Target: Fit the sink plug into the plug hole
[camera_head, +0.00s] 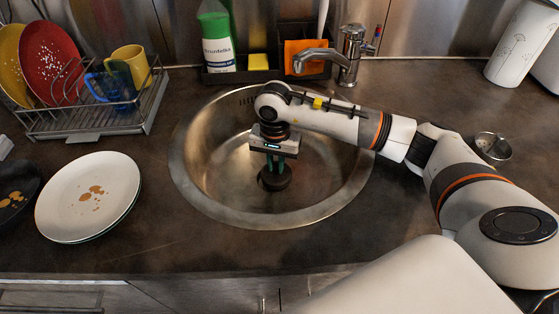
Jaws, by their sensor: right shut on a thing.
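The round steel sink (330,202) is set into the dark counter in the middle of the view. My right gripper (273,172) reaches down into the basin from the right. Its fingers are shut on the dark round sink plug (274,183), low in the basin. The plug hole is hidden under the plug and gripper, so I cannot tell whether the plug sits in it or just above it. My left gripper is not in view.
A tap (349,55) stands behind the sink. A caddy (290,72) holds a soap bottle (217,40) and sponges. A dish rack (100,115) and dirty plates (65,220) are at left. A metal strainer (493,147) lies at right.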

